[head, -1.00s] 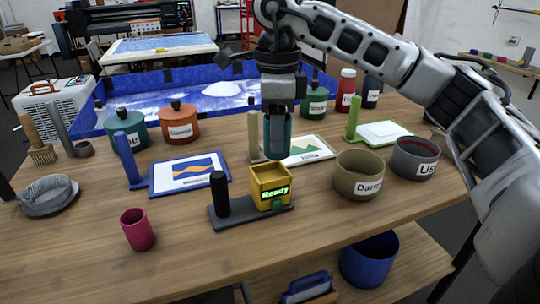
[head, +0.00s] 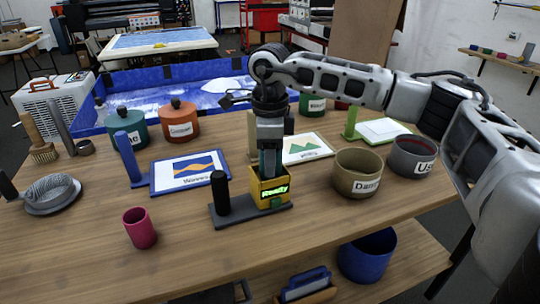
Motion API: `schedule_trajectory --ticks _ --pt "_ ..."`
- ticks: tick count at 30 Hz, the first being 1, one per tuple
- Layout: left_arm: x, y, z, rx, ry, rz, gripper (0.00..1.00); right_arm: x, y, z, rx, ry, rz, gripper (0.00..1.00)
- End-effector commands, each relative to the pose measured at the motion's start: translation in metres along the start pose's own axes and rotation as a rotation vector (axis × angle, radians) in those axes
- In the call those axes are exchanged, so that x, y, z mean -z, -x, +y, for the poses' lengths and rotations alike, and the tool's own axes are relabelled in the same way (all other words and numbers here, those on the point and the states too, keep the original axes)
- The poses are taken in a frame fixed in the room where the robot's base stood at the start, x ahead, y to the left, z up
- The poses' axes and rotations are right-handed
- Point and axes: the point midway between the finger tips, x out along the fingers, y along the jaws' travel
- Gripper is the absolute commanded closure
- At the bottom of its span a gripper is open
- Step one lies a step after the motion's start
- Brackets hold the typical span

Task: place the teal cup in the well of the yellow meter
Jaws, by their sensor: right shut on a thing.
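The yellow meter (head: 256,193) stands on a dark base with a black post, and its green display reads "Ready". My right gripper (head: 269,168) points straight down over the meter, its fingertips at the well's opening. It is shut on the teal cup, of which only a narrow dark-teal strip shows between the fingers. The lower part of the cup is hidden by the meter's front wall, so I cannot tell whether it touches the well's floor. My left gripper is not in view.
A magenta cup (head: 139,228) stands left of the meter. A tan bin (head: 345,182) and a grey bin (head: 405,160) stand to the right. Framed pictures with posts, one blue-framed (head: 154,184), stand behind. The front of the table is clear.

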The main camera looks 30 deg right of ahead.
Motion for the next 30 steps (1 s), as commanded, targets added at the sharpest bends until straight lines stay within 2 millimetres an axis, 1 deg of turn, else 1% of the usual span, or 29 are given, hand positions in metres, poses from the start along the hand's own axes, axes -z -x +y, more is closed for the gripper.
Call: schedule_trajectory --ticks 3,4,5,6,14,17,19,23,30 --pt "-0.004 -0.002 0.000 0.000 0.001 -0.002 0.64 0.000 -0.004 0.000 0.000 0.000 0.000 0.83" --pt "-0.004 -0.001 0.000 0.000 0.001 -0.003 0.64 0.000 -0.004 0.000 0.000 0.000 0.000 0.57" --pt "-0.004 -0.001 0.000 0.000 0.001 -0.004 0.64 0.000 -0.003 0.000 0.000 0.000 0.000 0.49" --pt "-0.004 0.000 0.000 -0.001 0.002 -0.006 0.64 0.000 -0.003 0.000 0.000 0.000 0.000 0.38" --pt "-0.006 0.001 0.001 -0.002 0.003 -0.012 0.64 0.000 -0.002 0.000 0.000 0.000 0.000 0.38" --pt "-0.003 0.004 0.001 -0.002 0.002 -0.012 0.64 0.000 0.004 0.000 0.001 0.000 -0.001 0.38" --pt "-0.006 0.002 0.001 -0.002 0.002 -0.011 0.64 -0.001 0.009 0.000 0.002 0.000 -0.003 0.38" --pt "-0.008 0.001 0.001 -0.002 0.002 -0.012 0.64 -0.001 0.033 0.000 0.004 0.002 -0.005 0.38" --pt "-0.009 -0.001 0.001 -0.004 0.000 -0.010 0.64 -0.002 0.085 0.000 0.003 0.001 -0.004 0.38"
